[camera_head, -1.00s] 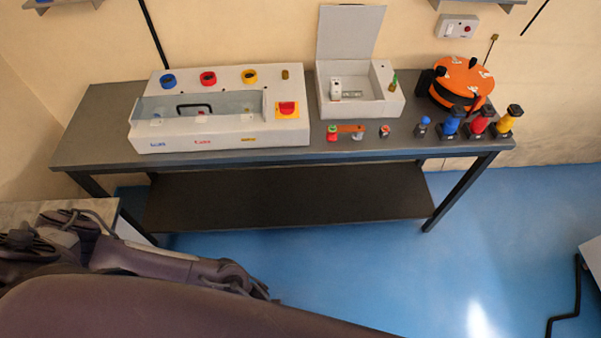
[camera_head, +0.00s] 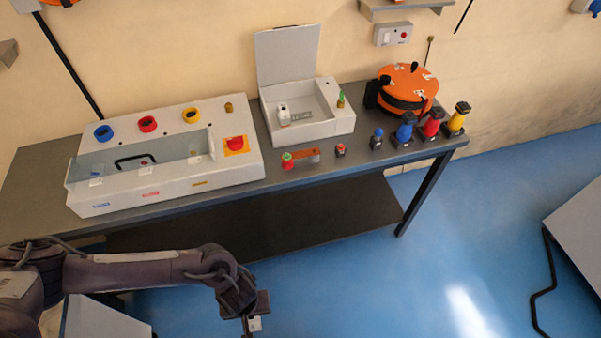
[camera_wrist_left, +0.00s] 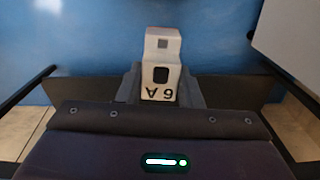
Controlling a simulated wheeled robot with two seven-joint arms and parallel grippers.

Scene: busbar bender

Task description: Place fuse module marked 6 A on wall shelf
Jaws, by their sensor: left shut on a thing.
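My left gripper (camera_head: 252,312) is low in the head view, in front of the workbench. In the left wrist view it (camera_wrist_left: 162,88) is shut on a white fuse module (camera_wrist_left: 161,66) marked "6 A", the marking upside down. The module also shows as a small pale piece at the gripper in the head view (camera_head: 255,323). A grey wall shelf (camera_head: 408,9) is cut by the top edge of the head view, right of centre; little of its top shows. My right gripper is not in view.
The workbench (camera_head: 30,192) carries a white panel box (camera_head: 180,177), an open grey box (camera_head: 318,130), an orange cable reel (camera_head: 408,82) and several coloured connectors. A switch box (camera_head: 392,34) hangs below the shelf.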

